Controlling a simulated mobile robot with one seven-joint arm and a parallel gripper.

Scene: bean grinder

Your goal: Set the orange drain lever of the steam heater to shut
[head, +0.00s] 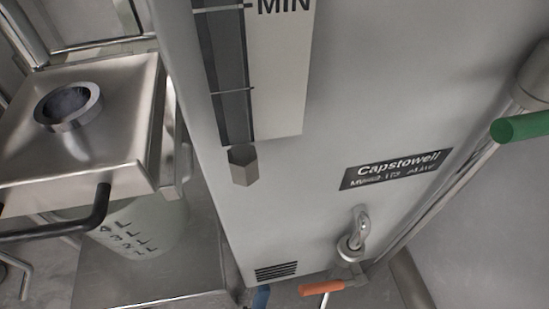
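The steam heater is a tall grey metal cabinet (330,110) in the middle of the head view, with a dark "Capstowell" label. A bent metal pipe (357,232) comes out low on its front. Just below the pipe is the orange lever (322,287), near the bottom edge of the picture. The lever points to the left, roughly level. A valve body at its right end is small and partly cut off from clear sight. I cannot tell from this whether the valve is open or shut. My gripper is not in view.
A steel housing with a round ring (68,106) and a black handle (85,218) stands at left, above a translucent measuring container (135,228). A green handle (520,127) is on a pipe at right. A blue thing (261,297) shows beside the orange lever.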

